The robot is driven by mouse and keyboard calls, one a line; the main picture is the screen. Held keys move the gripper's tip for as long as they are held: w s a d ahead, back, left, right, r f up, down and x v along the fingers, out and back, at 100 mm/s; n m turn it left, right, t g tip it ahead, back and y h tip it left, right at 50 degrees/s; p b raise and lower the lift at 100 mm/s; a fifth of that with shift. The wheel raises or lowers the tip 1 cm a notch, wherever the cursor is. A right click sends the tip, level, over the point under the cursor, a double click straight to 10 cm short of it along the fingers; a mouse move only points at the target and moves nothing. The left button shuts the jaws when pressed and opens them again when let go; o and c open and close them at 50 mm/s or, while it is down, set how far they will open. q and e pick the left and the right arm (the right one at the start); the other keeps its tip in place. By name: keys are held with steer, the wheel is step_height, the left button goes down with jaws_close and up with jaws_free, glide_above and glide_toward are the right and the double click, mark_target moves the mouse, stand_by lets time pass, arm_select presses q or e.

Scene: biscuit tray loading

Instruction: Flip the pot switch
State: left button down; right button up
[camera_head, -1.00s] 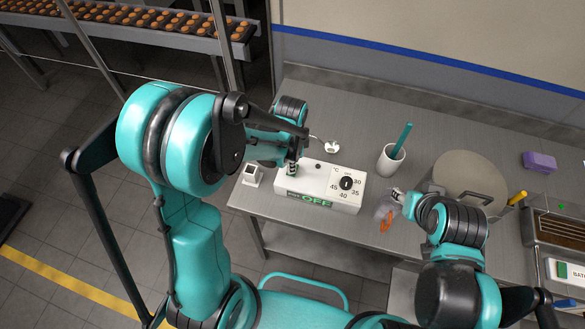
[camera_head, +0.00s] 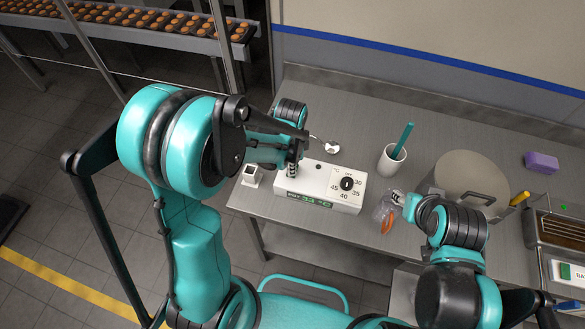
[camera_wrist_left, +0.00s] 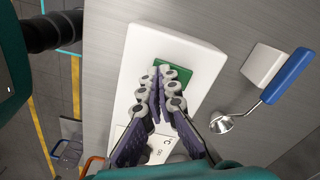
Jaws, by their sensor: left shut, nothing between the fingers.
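The white control box (camera_head: 318,187) sits on the steel table, with a dial marked in degrees and a front display (camera_head: 309,200) reading about 33 °C. In the left wrist view the green switch (camera_wrist_left: 183,72) lies on the white box (camera_wrist_left: 132,60), partly hidden by my fingers. My left gripper (camera_head: 293,171) is shut and empty over the left end of the box. Its fingertips (camera_wrist_left: 164,72) are at the switch; I cannot tell whether they touch it. My right gripper (camera_head: 395,198) is beside a clear bag with something orange (camera_head: 386,228); its jaw state is unclear.
A white cup with a teal stick (camera_head: 391,160) and a lidded grey pot (camera_head: 462,165) stand right of the box. A small white block (camera_head: 251,176) stands left of it. A metal scoop (camera_wrist_left: 222,123) with a blue handle lies nearby. A purple block (camera_head: 541,162) is farther right.

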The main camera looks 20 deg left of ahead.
arm_select(q)
steer(key=shift+r+p, duration=2.35)
steer(key=shift+r, duration=1.15)
arm_select(e)
step_height(320, 180, up, 5)
steer(key=shift+f, duration=0.1)
arm_select(q)
steer(key=shift+f, duration=0.1)
